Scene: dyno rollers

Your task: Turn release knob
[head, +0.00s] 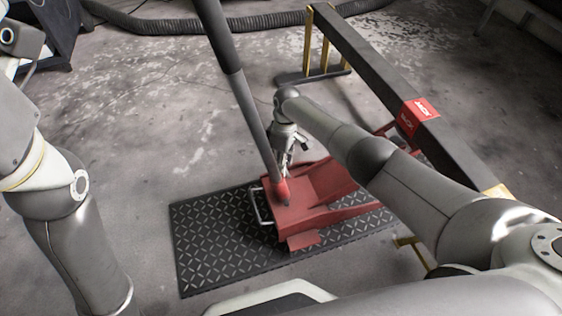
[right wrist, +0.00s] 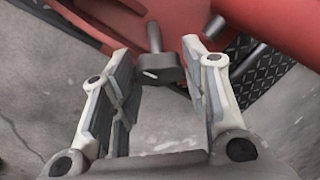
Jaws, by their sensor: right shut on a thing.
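A red floor jack (head: 330,185) sits on a black diamond-plate mat, with a long dark handle (head: 240,100) rising from its red socket. In the right wrist view, the red jack body (right wrist: 265,25) fills the top. The dark grey release knob (right wrist: 157,68) sticks out near it. My right gripper (right wrist: 160,62) has one finger on each side of the knob and is shut on it. In the head view, my right gripper (head: 287,168) points down beside the handle's base; the knob cannot be made out there. My left arm is at the left edge, its gripper out of view.
The black mat (head: 205,240) lies on bare concrete. A long dark beam (head: 360,50) on yellow legs, with a red label, runs along the right. A black corrugated hose (head: 200,27) crosses the back. The floor left of the mat is clear.

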